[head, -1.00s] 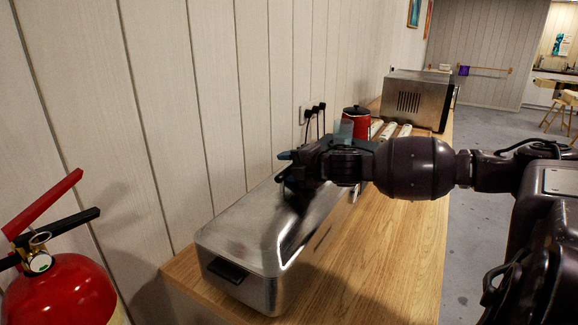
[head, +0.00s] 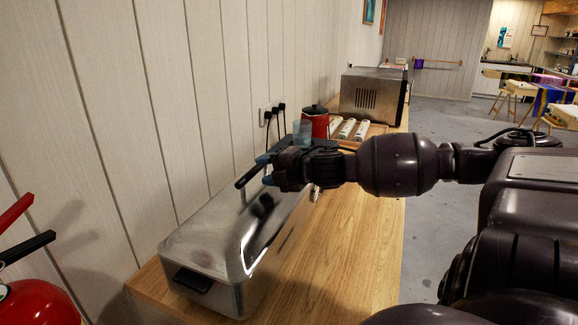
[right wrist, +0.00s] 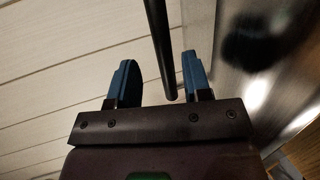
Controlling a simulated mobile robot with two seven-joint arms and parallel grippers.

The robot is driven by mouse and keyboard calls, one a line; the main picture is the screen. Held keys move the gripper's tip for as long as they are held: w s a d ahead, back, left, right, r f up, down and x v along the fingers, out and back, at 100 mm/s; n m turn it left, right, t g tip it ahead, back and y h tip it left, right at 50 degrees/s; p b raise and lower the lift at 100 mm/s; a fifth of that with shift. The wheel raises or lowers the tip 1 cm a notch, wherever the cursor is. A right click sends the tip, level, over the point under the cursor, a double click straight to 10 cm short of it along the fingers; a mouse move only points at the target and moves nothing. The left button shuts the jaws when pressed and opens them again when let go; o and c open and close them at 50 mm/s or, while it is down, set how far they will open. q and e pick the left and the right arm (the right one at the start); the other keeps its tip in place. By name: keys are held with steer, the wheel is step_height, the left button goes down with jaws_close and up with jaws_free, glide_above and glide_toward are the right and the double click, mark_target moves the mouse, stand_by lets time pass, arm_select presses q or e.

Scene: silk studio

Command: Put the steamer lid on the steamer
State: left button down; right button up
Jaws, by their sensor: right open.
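The steamer (head: 238,292) is a long shiny metal box with a dark side grip, standing on the wooden counter. Its domed metal lid (head: 212,240) appears to lie on top of it; I cannot tell how closely it seats. A black bar handle (head: 249,175) stands up from the lid on a metal post. My right gripper (head: 283,148) is at the far part of the lid, by the handle. In the right wrist view its blue fingers (right wrist: 158,80) are apart, and the black bar (right wrist: 157,30) shows between them, nearer the right finger. My left gripper is out of view.
A red canister (head: 315,122), a rack of white cylinders (head: 346,128) and a metal oven (head: 372,97) stand farther along the counter (head: 345,250). A panelled wall runs close along the left. A red fire extinguisher (head: 38,303) stands at the lower left. Bare counter lies right of the steamer.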

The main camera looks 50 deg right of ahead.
steer(key=shift+p+v, duration=0.7)
steer(key=shift+v, duration=1.25)
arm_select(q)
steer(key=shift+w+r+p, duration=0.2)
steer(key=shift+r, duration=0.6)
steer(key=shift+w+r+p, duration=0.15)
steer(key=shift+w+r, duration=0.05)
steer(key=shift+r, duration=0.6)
arm_select(e)
steer(key=shift+v, duration=1)
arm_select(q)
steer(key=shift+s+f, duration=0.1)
arm_select(e)
steer(key=shift+f, duration=0.1)
